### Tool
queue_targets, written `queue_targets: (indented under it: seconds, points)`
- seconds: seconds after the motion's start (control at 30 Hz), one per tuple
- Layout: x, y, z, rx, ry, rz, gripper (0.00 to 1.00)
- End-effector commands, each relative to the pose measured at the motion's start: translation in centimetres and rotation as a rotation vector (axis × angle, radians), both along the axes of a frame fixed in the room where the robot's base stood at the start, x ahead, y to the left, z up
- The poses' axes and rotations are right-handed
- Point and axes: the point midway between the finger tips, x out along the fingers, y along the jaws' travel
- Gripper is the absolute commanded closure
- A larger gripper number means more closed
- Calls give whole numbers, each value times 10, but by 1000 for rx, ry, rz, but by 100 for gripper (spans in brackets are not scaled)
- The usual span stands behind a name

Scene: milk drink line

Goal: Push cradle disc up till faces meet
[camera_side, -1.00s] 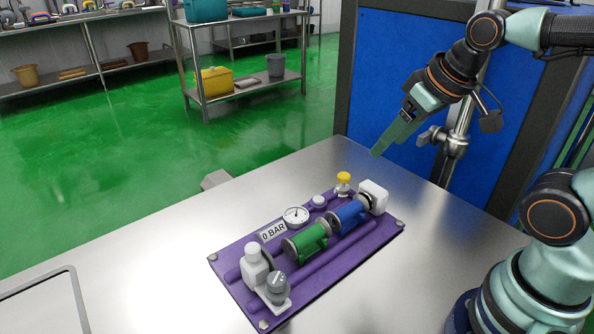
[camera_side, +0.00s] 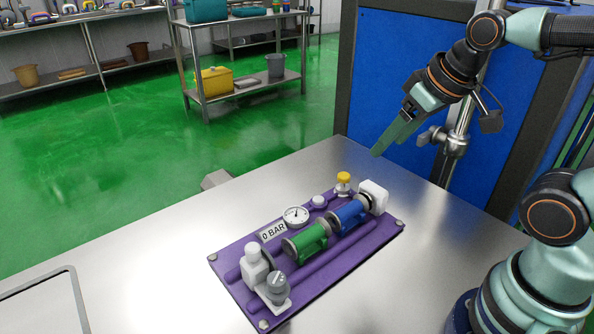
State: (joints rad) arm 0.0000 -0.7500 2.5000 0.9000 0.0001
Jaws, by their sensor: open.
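On the purple board (camera_side: 352,252) a green cylinder (camera_side: 306,241) and a blue cylinder (camera_side: 348,215) lie in one line. The green one has a grey disc at its lower-left end, and the blue one is at its upper right. Grey disc edges show between the two cylinders; I cannot tell whether these faces touch, nor which disc is the cradle disc. My gripper (camera_side: 377,153) hangs above the table's far side, beyond the board's upper-right end. It points down and left, and is open, empty and clear of the parts.
A white block (camera_side: 373,196), a yellow-capped fitting (camera_side: 343,184), a round gauge (camera_side: 295,216), a "0 BAR" label (camera_side: 272,231), a white-capped post (camera_side: 253,263) and a grey knob (camera_side: 277,286) stand on the board.

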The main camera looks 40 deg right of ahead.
Motion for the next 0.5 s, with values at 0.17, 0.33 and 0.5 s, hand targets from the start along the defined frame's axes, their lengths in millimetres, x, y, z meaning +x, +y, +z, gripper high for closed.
queue_targets:
  seconds: [0.17, 0.33, 0.5]
  points:
    - [0, 0, 0, 0, 0, 0, 29]
    - [0, 0, 0, 0, 0, 0, 29]
    - [2, 3, 1, -7, 7, 24, 37]
